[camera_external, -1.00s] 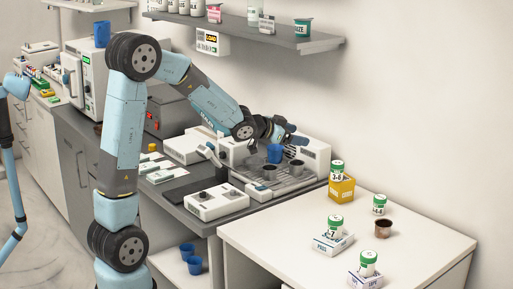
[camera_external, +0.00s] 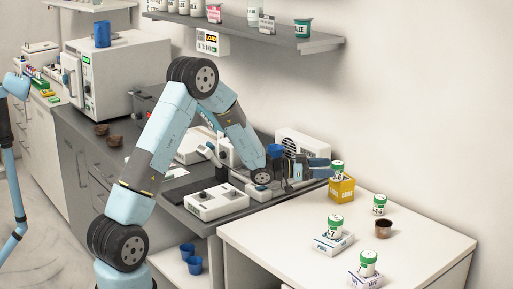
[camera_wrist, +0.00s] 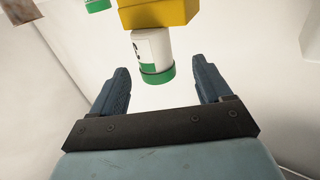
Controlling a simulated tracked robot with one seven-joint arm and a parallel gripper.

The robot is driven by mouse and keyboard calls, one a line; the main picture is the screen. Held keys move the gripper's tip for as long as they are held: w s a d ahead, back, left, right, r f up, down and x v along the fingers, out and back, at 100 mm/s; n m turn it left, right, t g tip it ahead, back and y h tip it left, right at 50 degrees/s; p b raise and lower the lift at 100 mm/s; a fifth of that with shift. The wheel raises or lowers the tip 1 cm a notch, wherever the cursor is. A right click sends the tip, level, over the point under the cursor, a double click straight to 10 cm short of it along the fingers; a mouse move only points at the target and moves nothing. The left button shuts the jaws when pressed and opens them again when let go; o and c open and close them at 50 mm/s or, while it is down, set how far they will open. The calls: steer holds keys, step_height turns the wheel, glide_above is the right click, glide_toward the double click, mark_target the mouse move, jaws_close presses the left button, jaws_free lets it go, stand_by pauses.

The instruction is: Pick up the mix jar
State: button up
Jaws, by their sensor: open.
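A white jar with a green lid (camera_external: 337,168) stands on a yellow box (camera_external: 342,189) at the back left of the white table. No "mix" label is readable on any jar. My gripper (camera_external: 321,169) is just left of this jar at about its height. In the wrist view the jar (camera_wrist: 151,48) appears lid-down, ahead of the gap between my open fingers (camera_wrist: 160,68). Nothing is held. Other green-lidded jars are a back-right jar (camera_external: 380,203), a middle jar on a white box (camera_external: 334,224) and a front jar (camera_external: 368,261).
A brown cup (camera_external: 383,229) stands near the back-right jar. White boxes (camera_external: 332,244) sit under the middle and front jars. The white table (camera_external: 270,237) is clear at left. A shelf (camera_external: 280,35) with jars hangs above. My arm reaches over the grey counter (camera_external: 171,208).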

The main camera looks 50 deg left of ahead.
steer(key=shift+x, duration=3.35)
steer(key=shift+s+d, duration=0.1)
steer(key=shift+d, duration=0.1)
steer(key=shift+c, duration=0.3)
steer(key=c, duration=1.1)
steer(key=shift+r, duration=0.15)
